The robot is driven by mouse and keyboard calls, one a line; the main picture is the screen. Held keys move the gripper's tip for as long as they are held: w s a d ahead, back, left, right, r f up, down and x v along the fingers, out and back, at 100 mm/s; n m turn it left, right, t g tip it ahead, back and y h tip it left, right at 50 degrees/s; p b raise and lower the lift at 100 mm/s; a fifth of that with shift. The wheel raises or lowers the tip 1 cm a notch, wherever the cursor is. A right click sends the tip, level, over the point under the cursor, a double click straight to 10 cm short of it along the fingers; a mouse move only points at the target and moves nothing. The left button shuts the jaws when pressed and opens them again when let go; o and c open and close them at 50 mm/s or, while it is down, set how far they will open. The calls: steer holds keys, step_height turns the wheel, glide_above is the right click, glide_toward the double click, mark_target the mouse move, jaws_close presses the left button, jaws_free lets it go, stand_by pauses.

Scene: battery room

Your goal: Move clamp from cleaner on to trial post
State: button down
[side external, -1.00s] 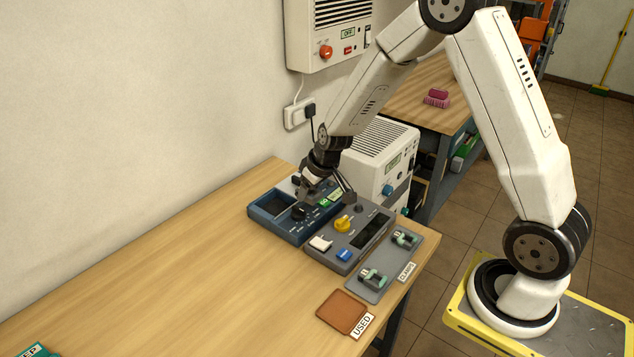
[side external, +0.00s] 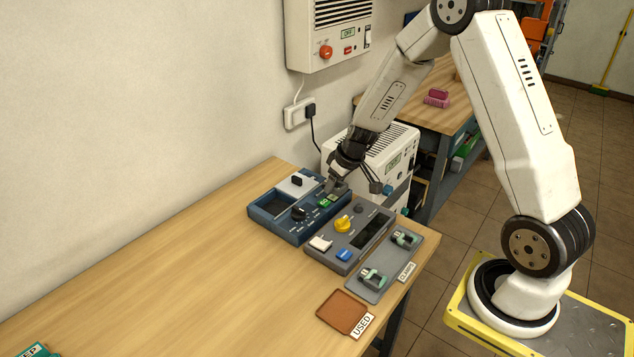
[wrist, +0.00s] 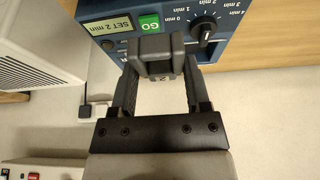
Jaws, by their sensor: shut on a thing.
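My gripper (side external: 342,182) hangs low over the back right end of the blue cleaner (side external: 282,230). In the wrist view my gripper (wrist: 158,60) is shut on a dark grey clamp (wrist: 157,47), with a small white number label partly showing. The cleaner's dial, green GO button and "SET 2 min" display show beyond it. How far the clamp is above the cleaner cannot be told. A grey unit (side external: 335,258) with a yellow knob stands to the right of the cleaner. A short dark round stub (side external: 359,208) on this unit may be the trial post.
A grey tray (side external: 372,294) marked CLAMPS holds two green-and-grey clamps. A brown pad (side external: 340,312) marked USED lies in front of it. A white lid with a black knob (side external: 297,182) is on the cleaner. A white cabinet (side external: 370,155) stands behind.

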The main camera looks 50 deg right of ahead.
glide_above(353, 207)
steer(key=s, duration=0.1)
steer(key=shift+f, duration=0.55)
steer(key=shift+f, duration=0.1)
steer(key=shift+f, duration=2.85)
steer(key=shift+f, duration=1.15)
stand_by(2.1)
jaws_free()
stand_by(0.4)
